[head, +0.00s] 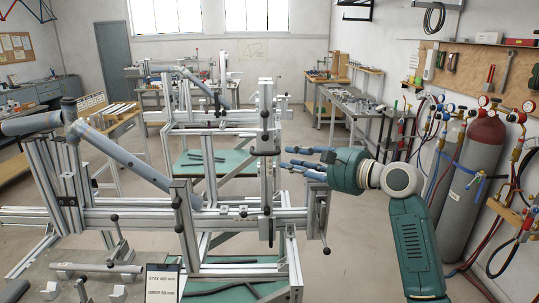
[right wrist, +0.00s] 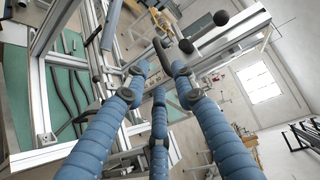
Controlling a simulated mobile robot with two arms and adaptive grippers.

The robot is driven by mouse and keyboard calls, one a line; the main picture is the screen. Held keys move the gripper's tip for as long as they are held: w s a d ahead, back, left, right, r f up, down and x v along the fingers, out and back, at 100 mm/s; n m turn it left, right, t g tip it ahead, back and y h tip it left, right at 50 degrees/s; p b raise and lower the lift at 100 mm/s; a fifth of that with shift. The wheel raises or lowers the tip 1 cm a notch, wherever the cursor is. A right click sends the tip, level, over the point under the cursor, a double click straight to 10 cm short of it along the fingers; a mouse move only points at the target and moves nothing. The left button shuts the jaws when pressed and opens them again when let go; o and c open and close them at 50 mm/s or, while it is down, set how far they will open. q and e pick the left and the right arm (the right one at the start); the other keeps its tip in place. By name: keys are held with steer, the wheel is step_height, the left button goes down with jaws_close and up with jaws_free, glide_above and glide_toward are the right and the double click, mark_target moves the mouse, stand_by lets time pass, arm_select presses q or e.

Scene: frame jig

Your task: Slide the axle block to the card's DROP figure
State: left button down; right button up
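The jig has a silver upright with a grey block (head: 266,147) that bears a black lever; I take it for the axle block, but its outline is hard to separate from the rails. My right gripper (head: 287,158) is just right of this upright, its blue fingers pointing left, spread and apart from the block. In the right wrist view my gripper (right wrist: 160,72) is open, with a black lever (right wrist: 163,55) beyond the fingertips and nothing clearly held. The card (head: 163,283) stands at the front with STAY and DROP lines; its figures are too small to read surely. My left gripper is not in view.
A blue-grey tube (head: 130,160) slants across the jig at left. A long silver rail (head: 130,218) runs across, with black clamp levers at several places. Gas cylinders (head: 472,175) stand at the right wall. Open floor (head: 345,190) lies behind my right gripper.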

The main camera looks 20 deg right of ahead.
mark_target(264, 155)
steer(key=p+x, duration=0.3)
steer(key=x, duration=0.6)
steer(key=shift+w+a, duration=0.3)
steer(key=shift+a, duration=0.05)
steer(key=shift+w+a+f+p, duration=0.1)
steer(key=shift+w+a+p, duration=0.2)
steer(key=shift+w, duration=0.1)
jaws_close()
